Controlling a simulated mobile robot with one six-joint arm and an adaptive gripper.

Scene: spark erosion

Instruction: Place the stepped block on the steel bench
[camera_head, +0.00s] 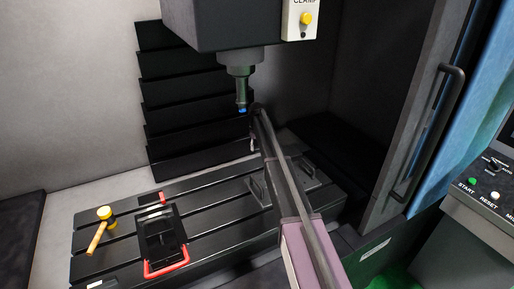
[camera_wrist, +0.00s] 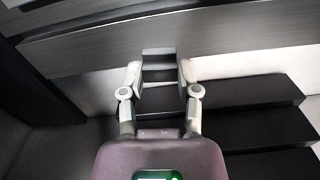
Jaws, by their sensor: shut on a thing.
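My gripper (camera_wrist: 160,72) is shut on a small dark piece with step-like bands, the stepped block (camera_wrist: 159,66), which sits between its two fingertips in the wrist view. In the head view my gripper (camera_head: 256,110) is at the far end of my arm, just right of the spindle tip (camera_head: 241,100). I cannot tell there whether they touch. The block cannot be made out in the head view. A small blue spot shows at the spindle tip. I cannot make out a steel bench in either view.
Below is the slotted black machine table (camera_head: 215,205). Stepped black covers (camera_head: 190,85) rise behind. An open door with a handle (camera_head: 436,130) and a control panel (camera_head: 485,195) stand right.

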